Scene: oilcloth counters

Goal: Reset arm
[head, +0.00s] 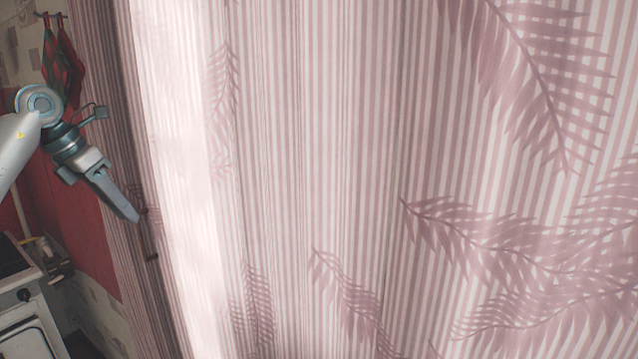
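My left gripper (122,203) is at the left of the head view, at the end of my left arm, which comes in from the left edge. It points down and to the right, in front of the edge of a striped curtain. The fingers are seen from the side, so I cannot tell whether they are open or shut. No object shows at its tip. My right gripper is not in view.
A pink and white striped curtain (350,150) with leaf patterns fills most of the view. Red checked cloths (62,62) hang from a hook rail at the upper left. A white stove-like appliance (30,318) stands at the lower left, by a red wall panel (88,225).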

